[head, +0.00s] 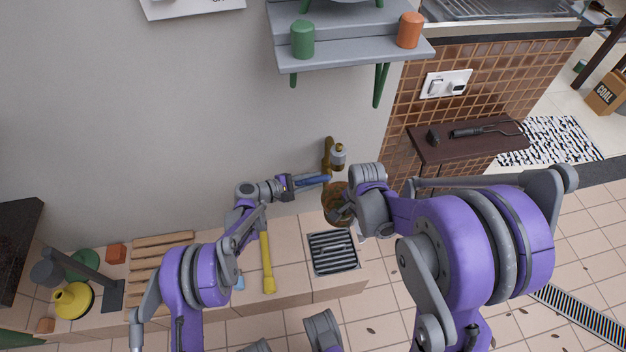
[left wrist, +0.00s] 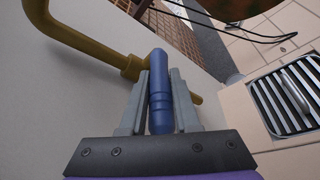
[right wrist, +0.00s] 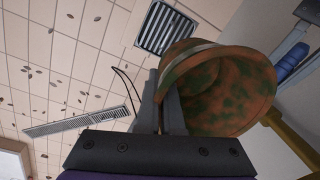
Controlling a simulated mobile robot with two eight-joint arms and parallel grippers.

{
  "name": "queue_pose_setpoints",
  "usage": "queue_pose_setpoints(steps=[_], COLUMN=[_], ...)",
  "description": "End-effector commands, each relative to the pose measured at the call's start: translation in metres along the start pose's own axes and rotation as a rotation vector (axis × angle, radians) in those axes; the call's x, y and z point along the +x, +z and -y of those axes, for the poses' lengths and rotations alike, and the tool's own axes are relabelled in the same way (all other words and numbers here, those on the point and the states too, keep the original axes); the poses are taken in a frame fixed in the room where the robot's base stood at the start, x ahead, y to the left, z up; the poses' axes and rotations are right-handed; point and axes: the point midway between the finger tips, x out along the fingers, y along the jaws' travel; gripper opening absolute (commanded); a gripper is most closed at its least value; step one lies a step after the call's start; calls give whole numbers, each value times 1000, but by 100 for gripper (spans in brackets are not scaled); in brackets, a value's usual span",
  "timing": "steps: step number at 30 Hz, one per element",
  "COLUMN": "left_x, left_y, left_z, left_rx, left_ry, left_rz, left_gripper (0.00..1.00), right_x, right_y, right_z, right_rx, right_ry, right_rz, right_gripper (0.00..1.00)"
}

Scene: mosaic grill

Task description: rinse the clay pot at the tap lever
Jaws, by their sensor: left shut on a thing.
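The brass tap (head: 327,150) comes out of the wall, with its blue lever (head: 314,181) beside it. My left gripper (head: 300,183) is shut on the lever; in the left wrist view the blue lever (left wrist: 160,95) stands between the fingers, near the brass pipe (left wrist: 80,45). The clay pot (head: 334,207), brown with green patches, is below the tap. My right gripper (right wrist: 165,100) is shut on its rim. In the right wrist view the pot (right wrist: 240,95) is tilted with its mouth toward the camera. No water shows clearly.
A dark slatted grate (head: 334,252) is set in the counter below the pot. A yellow-handled tool (head: 267,262) and a wooden rack (head: 160,262) lie to the left. A grey shelf (head: 350,52) with a green cup (head: 302,39) and an orange cup (head: 409,30) hangs above.

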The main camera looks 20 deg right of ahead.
Motion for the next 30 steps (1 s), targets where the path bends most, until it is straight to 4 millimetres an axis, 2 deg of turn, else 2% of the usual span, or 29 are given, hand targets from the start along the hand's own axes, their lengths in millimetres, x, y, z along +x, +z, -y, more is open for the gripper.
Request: queue_pose_setpoints(steps=[15,25,26,30], left_x=[-2,-2,-2,-2], left_y=[12,11,11,11], left_z=[-11,-12,-12,-12], left_rx=[78,81,81,80], left_ry=[-189,-196,-196,-196], left_rz=[-201,-213,-213,-212], left_gripper=[0,0,34,59], right_x=[0,0,0,0], right_y=[0,0,0,0], right_z=[0,0,0,0], right_rx=[0,0,0,0], right_ry=[0,0,0,0], right_rz=[0,0,0,0], right_gripper=[0,0,0,0])
